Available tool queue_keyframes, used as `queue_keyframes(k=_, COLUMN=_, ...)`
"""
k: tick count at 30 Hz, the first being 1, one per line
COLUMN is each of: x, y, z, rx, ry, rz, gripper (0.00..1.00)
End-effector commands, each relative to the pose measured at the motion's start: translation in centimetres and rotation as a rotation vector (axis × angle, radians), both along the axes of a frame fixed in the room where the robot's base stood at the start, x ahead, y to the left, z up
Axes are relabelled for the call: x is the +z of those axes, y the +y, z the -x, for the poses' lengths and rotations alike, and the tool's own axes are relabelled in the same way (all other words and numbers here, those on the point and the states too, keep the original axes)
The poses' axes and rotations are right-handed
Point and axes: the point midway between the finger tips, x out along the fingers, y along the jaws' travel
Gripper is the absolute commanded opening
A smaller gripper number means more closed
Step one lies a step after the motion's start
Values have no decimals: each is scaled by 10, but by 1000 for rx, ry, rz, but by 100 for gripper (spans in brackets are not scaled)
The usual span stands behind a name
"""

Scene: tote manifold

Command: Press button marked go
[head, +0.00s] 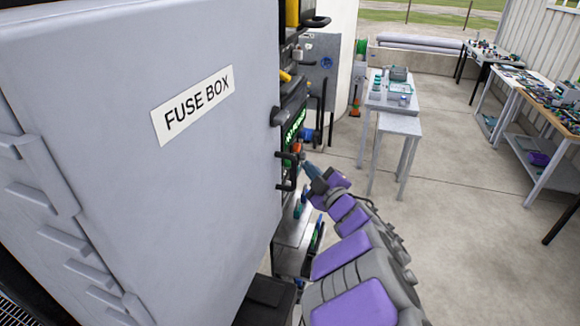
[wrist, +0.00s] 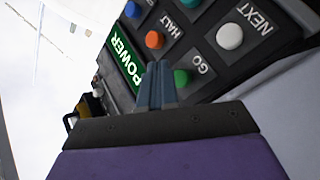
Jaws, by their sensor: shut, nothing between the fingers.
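In the wrist view, the GO button (wrist: 183,78) is a round green button on a dark panel, with the white letters GO beside it. My gripper (wrist: 158,68) is shut and empty, its blue-grey fingertips just left of the GO button in the picture. The fingers overlap the panel near the button's left edge; I cannot tell whether they touch it. In the head view, my gripper (head: 307,167) reaches toward the panel area beside the grey fuse box, whose side hides most of the panel.
An orange HALT button (wrist: 154,40), a white NEXT button (wrist: 229,37) and a green POWER label (wrist: 124,62) lie close by. The fuse box (head: 190,180) fills the left of the head view.

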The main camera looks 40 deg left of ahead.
Motion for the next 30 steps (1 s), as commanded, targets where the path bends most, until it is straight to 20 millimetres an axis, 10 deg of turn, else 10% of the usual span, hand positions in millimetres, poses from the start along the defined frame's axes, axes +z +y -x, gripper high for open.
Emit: queue_keyframes(k=30, x=1, y=13, z=5, rx=-1, ry=1, rz=-2, gripper=0)
